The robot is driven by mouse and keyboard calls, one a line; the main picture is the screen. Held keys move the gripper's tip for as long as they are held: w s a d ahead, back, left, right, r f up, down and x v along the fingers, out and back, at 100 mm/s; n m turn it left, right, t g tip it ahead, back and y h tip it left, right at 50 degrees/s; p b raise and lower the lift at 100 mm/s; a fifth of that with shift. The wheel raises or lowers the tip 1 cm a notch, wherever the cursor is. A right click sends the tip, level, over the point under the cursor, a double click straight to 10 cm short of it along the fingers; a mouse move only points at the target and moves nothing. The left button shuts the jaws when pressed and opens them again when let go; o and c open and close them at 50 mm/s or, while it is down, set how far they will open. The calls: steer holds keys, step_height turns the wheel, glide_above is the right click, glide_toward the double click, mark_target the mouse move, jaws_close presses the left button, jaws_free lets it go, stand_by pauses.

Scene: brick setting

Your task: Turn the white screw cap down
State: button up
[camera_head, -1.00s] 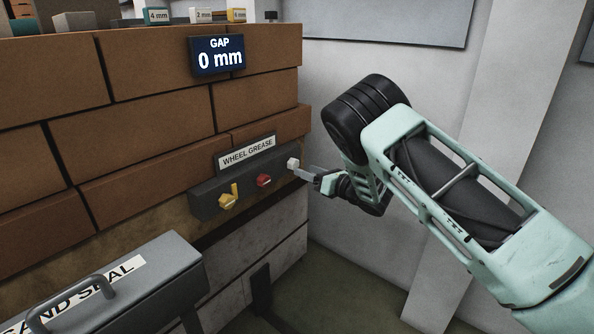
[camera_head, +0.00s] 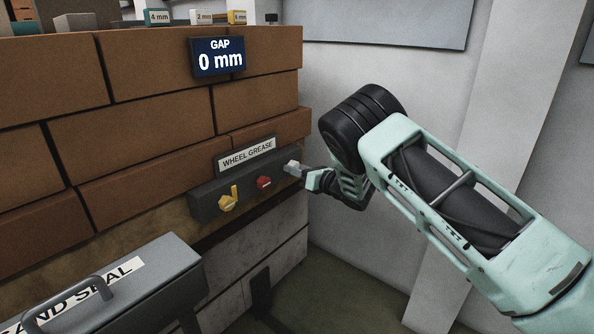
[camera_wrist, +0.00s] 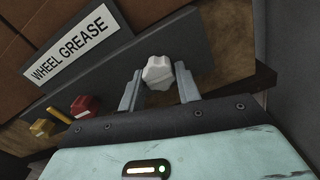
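The white screw cap (camera_wrist: 158,73) is a lobed knob at the right end of a dark grey panel (camera_wrist: 120,75). In the wrist view it sits between the two fingers of my gripper (camera_wrist: 159,68), one on each side. A narrow gap seems to show beside the cap, so the fingers look open around it. In the head view my gripper (camera_head: 296,169) is at the panel's right end, and its finger mostly hides the cap.
A red knob (camera_head: 264,183) and a yellow knob with a lever (camera_head: 229,202) sit left along the panel, under a WHEEL GREASE label (camera_head: 247,154). A brick wall (camera_head: 150,130) rises behind. A grey SAND SEAL box (camera_head: 160,275) stands at lower left. A display (camera_head: 218,58) reads GAP 0 mm.

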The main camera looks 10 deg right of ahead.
steer(key=shift+m, duration=0.3)
steer(key=shift+d+r+m+p, duration=0.15)
steer(key=shift+m+p, duration=1.15)
steer(key=shift+m, duration=7.3)
steer(key=shift+a+r+m+p, duration=0.1)
steer(key=shift+m+p, duration=1.2)
steer(key=shift+m, duration=7.3)
